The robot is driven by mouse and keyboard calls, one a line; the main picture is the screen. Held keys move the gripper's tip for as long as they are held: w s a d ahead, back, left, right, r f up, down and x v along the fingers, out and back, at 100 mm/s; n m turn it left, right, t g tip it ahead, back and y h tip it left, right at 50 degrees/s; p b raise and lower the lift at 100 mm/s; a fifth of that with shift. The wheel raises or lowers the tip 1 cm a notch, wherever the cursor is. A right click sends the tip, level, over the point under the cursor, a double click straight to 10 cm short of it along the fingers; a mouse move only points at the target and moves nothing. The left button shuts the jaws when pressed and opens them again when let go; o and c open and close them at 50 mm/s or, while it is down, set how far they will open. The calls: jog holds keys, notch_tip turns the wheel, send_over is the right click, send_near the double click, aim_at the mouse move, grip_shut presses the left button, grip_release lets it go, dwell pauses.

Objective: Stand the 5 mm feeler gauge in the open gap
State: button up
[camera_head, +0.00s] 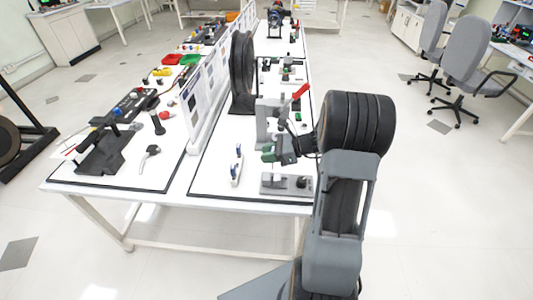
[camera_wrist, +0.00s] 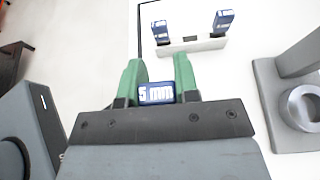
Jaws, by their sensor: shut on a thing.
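The feeler gauge (camera_wrist: 156,93) has a blue end marked "5 mm" and is held between the green fingers of my gripper (camera_wrist: 158,75). Its lower part is hidden from the wrist view. In the head view my gripper (camera_head: 272,153) is above the white table, to the right of a small white rack (camera_head: 236,172). In the wrist view the rack (camera_wrist: 193,48) is ahead of my fingers, apart from them. Two other blue-topped gauges, left (camera_wrist: 160,31) and right (camera_wrist: 223,20), stand in it, with a dark empty slot (camera_wrist: 190,39) between them.
A grey fixture with a round ring (camera_wrist: 301,107) is to the right in the wrist view. Bare table surrounds the rack.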

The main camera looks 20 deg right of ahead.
aim_at(268, 176)
dwell(0.3)
jog(key=shift+f, duration=0.35)
jog(key=shift+f, duration=0.15)
jog(key=shift+f+b, duration=2.45)
jog(key=shift+f, duration=1.05)
jog(key=shift+f, duration=0.2)
jog(key=o, duration=1)
